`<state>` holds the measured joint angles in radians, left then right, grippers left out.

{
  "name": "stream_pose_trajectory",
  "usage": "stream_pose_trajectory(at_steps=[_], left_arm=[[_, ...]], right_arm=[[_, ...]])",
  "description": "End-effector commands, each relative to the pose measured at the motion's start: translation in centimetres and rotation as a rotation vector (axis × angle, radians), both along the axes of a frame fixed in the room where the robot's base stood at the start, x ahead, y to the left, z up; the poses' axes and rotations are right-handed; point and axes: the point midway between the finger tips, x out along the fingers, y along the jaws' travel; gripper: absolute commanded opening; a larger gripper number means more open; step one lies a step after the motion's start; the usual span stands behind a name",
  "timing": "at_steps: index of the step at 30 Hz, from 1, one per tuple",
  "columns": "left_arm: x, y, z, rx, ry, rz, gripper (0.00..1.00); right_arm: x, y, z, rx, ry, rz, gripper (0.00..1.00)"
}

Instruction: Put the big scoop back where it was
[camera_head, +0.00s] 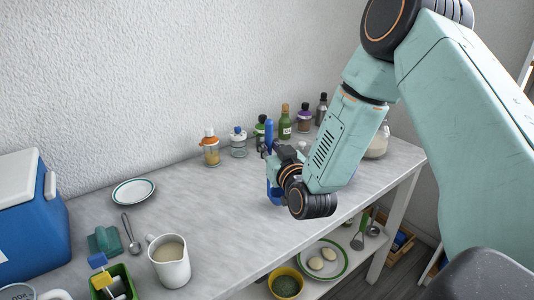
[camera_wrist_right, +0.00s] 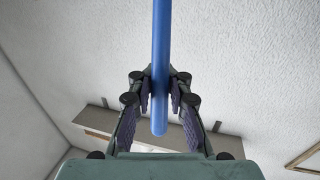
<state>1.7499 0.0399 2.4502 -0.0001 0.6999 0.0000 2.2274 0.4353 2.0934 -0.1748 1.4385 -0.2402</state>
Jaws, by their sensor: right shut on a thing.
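My right gripper (camera_head: 272,155) is shut on a long blue handle (camera_head: 269,132), which stands upright above the table. In the right wrist view the gripper (camera_wrist_right: 160,92) has one finger on each side of the blue handle (camera_wrist_right: 161,45), and the handle's rounded end sticks out past the fingers. A blue part (camera_head: 274,194) shows below the gripper in the head view. The handle may belong to the big scoop, but I cannot make out a bowl. My left gripper is not in view.
Several bottles and jars (camera_head: 285,122) stand along the wall behind the gripper. A white jug (camera_head: 170,262), a metal spoon (camera_head: 132,235), a plate (camera_head: 133,192) and a blue cooler (camera_head: 28,218) are at left. Metal utensils (camera_head: 358,238) show below the table's right end. The middle tabletop is clear.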

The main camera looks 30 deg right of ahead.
Motion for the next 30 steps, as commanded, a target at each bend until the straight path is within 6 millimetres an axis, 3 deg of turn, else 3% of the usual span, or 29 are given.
stream_pose_trajectory(at_steps=[4, 18, 19, 27, 30], left_arm=[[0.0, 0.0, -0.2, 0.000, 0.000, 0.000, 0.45], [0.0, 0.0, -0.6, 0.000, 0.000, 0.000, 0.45], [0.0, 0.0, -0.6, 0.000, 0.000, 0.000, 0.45], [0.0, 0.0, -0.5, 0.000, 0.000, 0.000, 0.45], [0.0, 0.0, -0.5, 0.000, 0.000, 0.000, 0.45]], right_arm=[[0.1, 0.1, -1.6, -0.002, -0.001, 0.001, 0.00], [0.1, 0.2, -2.2, -0.001, -0.002, 0.000, 0.00], [0.1, 0.2, -2.1, -0.001, -0.001, 0.000, 0.16], [0.1, 0.2, -2.0, -0.001, -0.001, 0.000, 0.39], [0.1, 0.2, -2.0, -0.001, -0.001, 0.000, 0.41]])
